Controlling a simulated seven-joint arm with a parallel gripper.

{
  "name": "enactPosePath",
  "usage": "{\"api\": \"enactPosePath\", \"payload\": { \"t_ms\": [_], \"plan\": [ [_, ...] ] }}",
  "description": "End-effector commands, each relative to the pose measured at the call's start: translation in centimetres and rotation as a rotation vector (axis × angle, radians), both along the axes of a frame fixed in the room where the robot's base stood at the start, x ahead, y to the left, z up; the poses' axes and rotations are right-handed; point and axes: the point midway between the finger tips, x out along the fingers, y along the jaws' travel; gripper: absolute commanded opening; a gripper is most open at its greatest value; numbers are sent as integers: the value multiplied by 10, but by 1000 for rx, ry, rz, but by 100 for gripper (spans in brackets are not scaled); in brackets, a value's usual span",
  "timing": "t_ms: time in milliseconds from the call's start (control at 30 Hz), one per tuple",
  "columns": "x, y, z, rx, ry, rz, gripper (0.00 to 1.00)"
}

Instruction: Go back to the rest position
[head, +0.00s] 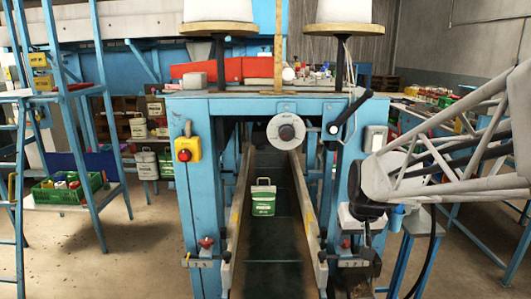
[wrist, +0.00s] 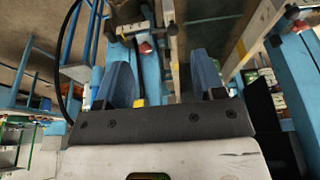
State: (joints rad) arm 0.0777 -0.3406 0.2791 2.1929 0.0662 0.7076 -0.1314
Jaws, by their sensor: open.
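My gripper (wrist: 160,72) shows in the wrist view as two blue fingers set wide apart, with nothing between them. In the head view my arm comes in from the right, and the gripper hangs beside the right front leg of the blue machine frame, its fingertips hard to make out. A green and white sack (head: 263,198) with a handle stands upright on the dark conveyor (head: 264,240) between two rails, apart from my gripper and to its left.
The blue frame (head: 200,215) carries a yellow box with a red button (head: 186,150) and a black hand lever (head: 348,115). A green crate (head: 68,188) sits on a blue rack at left. A blue-legged stand (head: 415,222) is close by my arm. Floor at front left is clear.

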Motion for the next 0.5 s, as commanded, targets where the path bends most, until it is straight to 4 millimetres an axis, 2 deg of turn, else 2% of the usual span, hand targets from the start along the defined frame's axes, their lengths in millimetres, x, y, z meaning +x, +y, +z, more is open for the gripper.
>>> {"api": "enactPosePath", "payload": {
  "t_ms": [33, 233, 500],
  "plan": [
    [-16, 3, 6, -1, 1, 0, 63],
    [-79, 15, 18, -4, 22, -7, 63],
    [-162, 25, 23, -12, 49, -20, 63]
  ]
}}
